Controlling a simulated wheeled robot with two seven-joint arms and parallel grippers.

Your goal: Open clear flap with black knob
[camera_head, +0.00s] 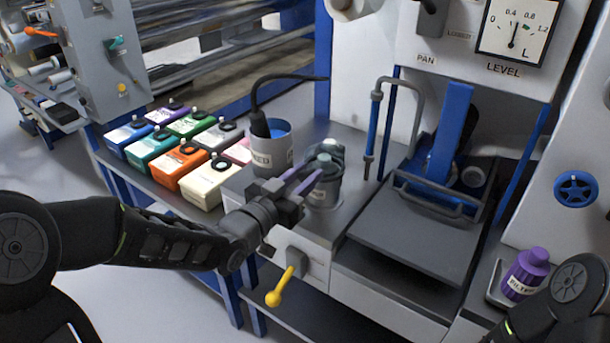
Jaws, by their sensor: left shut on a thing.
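I cannot make out a clear flap or a black knob for certain. A small grey labelled pot (325,192) stands on the bench with a glassy, greenish-grey top (326,158). My left gripper (312,182) reaches in from the left. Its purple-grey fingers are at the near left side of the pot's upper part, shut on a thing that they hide. I cannot tell whether that thing belongs to the pot. My right arm shows only in part at the bottom right corner, and its gripper is out of view.
A larger grey pot (270,146) with a black hose stands behind the gripper. Several coloured boxes (182,163) sit to the left. A yellow lever (281,287) juts out below the gripper. A dark flat tray (415,240) and a purple bottle (526,272) are to the right.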

